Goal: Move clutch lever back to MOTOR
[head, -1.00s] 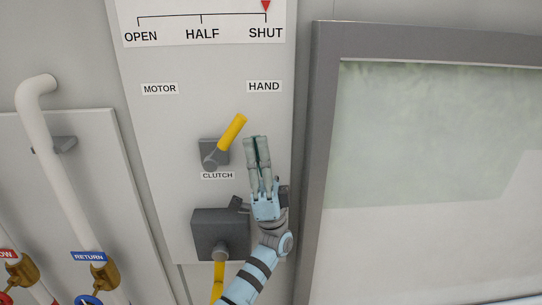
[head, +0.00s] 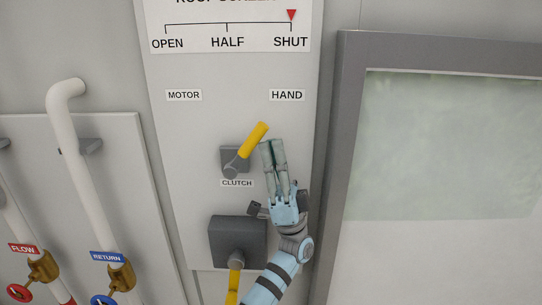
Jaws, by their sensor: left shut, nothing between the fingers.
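The clutch lever (head: 253,139) has a yellow grip and a grey pivot on a small grey block (head: 229,158). It tilts up and to the right, toward the HAND label (head: 287,95). The MOTOR label (head: 184,95) is at the upper left, and the CLUTCH label (head: 237,183) is just below the pivot. My left gripper (head: 272,146) points up, shut and empty, close to the right of the yellow grip. Whether it touches the grip I cannot tell. My right gripper is not in view.
Below the clutch is a dark grey box (head: 238,242) with a yellow crank handle (head: 233,285). The scale above has its red pointer (head: 291,15) at SHUT. A grey-framed window (head: 450,140) is on the right. A white pipe (head: 84,170) with valves is on the left.

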